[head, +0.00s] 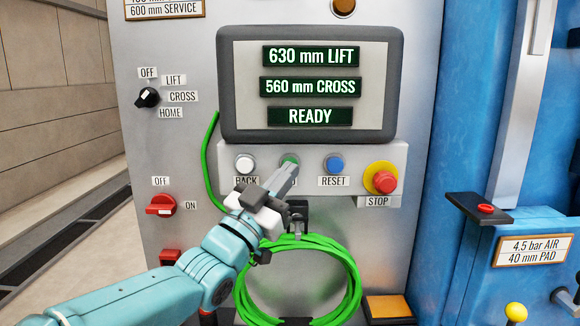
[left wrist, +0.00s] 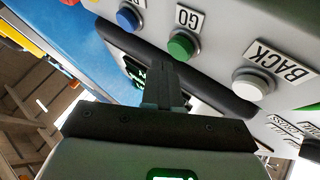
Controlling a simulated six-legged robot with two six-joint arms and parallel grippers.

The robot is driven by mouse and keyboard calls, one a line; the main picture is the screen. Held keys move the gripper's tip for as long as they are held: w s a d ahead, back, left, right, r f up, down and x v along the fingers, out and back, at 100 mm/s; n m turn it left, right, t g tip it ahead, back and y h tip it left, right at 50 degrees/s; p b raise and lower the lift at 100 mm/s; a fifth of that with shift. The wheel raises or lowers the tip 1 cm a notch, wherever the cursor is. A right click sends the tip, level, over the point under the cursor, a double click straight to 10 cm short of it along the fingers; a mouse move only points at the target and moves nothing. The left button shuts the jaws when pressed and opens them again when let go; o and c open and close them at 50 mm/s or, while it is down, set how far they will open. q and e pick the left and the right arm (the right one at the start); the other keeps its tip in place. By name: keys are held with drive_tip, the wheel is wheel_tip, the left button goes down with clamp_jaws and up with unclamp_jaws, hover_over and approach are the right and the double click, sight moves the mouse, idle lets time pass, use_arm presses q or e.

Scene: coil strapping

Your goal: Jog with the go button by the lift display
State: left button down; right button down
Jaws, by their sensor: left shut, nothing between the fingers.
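The green go button (head: 290,159) sits in the button row below the lift display (head: 310,85), which reads 630 mm LIFT, 560 mm CROSS and READY. My left gripper (head: 289,172) is shut and empty, its fingertips just below the button and covering most of the GO label in the head view. In the left wrist view the green button (left wrist: 181,45) and its GO label are clear, and the shut fingers (left wrist: 158,72) end short of it, with a gap showing. My right gripper is not in view.
A white BACK button (head: 245,164) is left of go, a blue RESET button (head: 334,163) right, then a red STOP button (head: 384,181) on yellow. A selector knob (head: 148,97) and red switch (head: 161,205) are at left. A green hose coil (head: 350,265) hangs below.

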use_arm(q)
drive_tip(key=shift+w, duration=0.1)
idle(0.7)
drive_tip(key=shift+w, duration=0.35)
drive_tip(key=shift+w, duration=0.45)
idle(0.8)
idle(0.4)
drive_tip(key=shift+s+b, duration=0.8)
drive_tip(key=shift+s, duration=0.05)
drive_tip(key=shift+f, duration=0.1)
